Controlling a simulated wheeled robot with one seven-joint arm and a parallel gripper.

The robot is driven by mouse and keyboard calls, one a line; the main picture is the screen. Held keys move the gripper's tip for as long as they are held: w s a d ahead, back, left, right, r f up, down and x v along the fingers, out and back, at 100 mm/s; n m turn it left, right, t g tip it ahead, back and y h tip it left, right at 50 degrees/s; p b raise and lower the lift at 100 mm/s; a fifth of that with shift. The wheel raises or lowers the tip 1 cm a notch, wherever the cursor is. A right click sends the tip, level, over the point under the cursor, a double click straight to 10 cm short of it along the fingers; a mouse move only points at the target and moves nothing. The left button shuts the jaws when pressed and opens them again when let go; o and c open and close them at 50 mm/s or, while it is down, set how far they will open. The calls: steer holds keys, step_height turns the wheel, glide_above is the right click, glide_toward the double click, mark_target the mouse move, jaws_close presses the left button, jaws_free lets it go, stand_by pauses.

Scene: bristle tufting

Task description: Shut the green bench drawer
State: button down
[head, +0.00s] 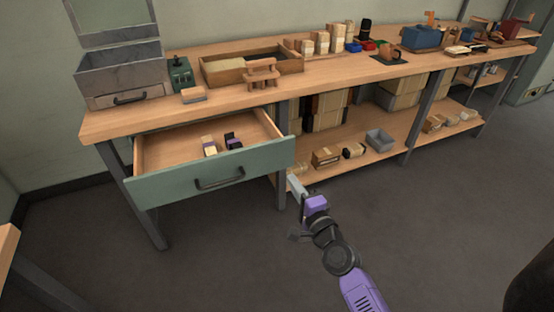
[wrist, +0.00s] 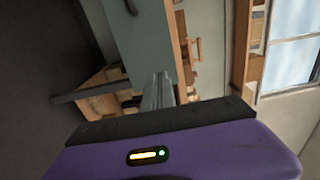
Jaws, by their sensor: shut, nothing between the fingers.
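The green bench drawer (head: 262,160) is pulled out from under the left end of the bench, with its dark bar handle (head: 220,184) at the middle of the front. Two small brushes (head: 222,144) lie inside it. My gripper (head: 293,184) is shut and empty, just off the right end of the drawer front and low in the picture. In the wrist view, the shut fingers (wrist: 162,82) point toward the edge of the green drawer front (wrist: 146,40). I cannot tell whether they touch it.
The wooden bench top (head: 345,76) carries a metal box, a wooden tray, blocks and tools. A lower shelf (head: 375,154) holds boxes and a grey bin (head: 380,140). Another table corner (head: 8,240) stands at the left. The floor before the drawer is clear.

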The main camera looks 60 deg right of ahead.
mark_target(274, 152)
steer(key=x, duration=1.1)
steer(key=shift+w+d, duration=0.25)
steer(key=shift+w, duration=0.05)
steer(key=shift+d, duration=0.1)
